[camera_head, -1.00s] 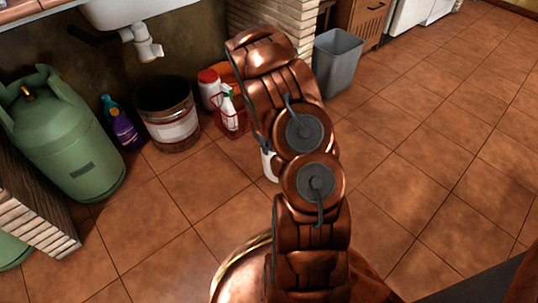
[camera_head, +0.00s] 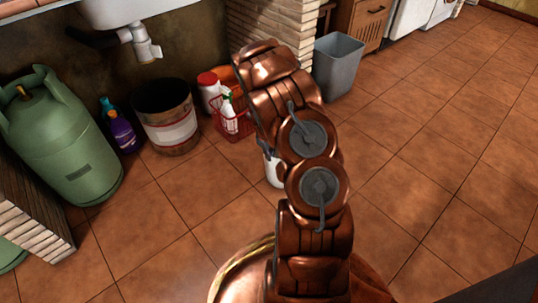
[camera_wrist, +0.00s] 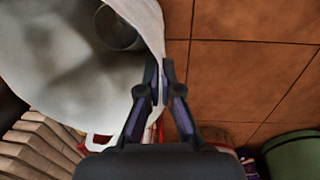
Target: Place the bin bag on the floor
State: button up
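My gripper (camera_wrist: 160,72) points downward, with its dark fingers close together on the right edge of a white thing. I take this thing to be the bin bag (camera_wrist: 55,65); it fills the upper left of the wrist view and has a round grey hollow in it. In the head view only a small white part of the bin bag (camera_head: 272,172) shows beside my arm, above the floor tiles (camera_head: 190,190). My arm hides the rest of it and most of the gripper. I cannot tell whether the bag touches the floor.
A green gas cylinder (camera_head: 65,145), purple bottle (camera_head: 122,132), metal bucket (camera_head: 168,115) and red basket (camera_head: 232,122) with bottles stand along the wall. A grey bin (camera_head: 338,68) stands beside a brick pillar (camera_head: 275,25). The tiled floor at right is clear.

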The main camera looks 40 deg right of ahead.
jog(key=o, duration=0.5)
jog(key=shift+r, duration=0.15)
notch_tip(320, 180, up, 11)
jog(key=a+p, duration=0.1)
jog(key=p, duration=0.3)
jog(key=s+a+r, duration=0.4)
jog(key=a+r, duration=0.5)
jog(key=r, duration=0.1)
jog(key=s+a+r+g, duration=0.1)
jog(key=s+a+r, duration=0.3)
jog(key=s+a, duration=0.3)
jog(key=s+a+r+g, duration=0.1)
jog(key=s+a+r, duration=0.3)
jog(key=s+a, duration=0.3)
jog(key=s+a+r+g+y, duration=0.1)
jog(key=s+a+r, duration=0.4)
jog(key=s, duration=0.6)
jog(key=shift+s+a, duration=0.2)
jog(key=shift+a, duration=0.4)
jog(key=shift+s+a, duration=0.15)
jog(key=shift+a, duration=0.45)
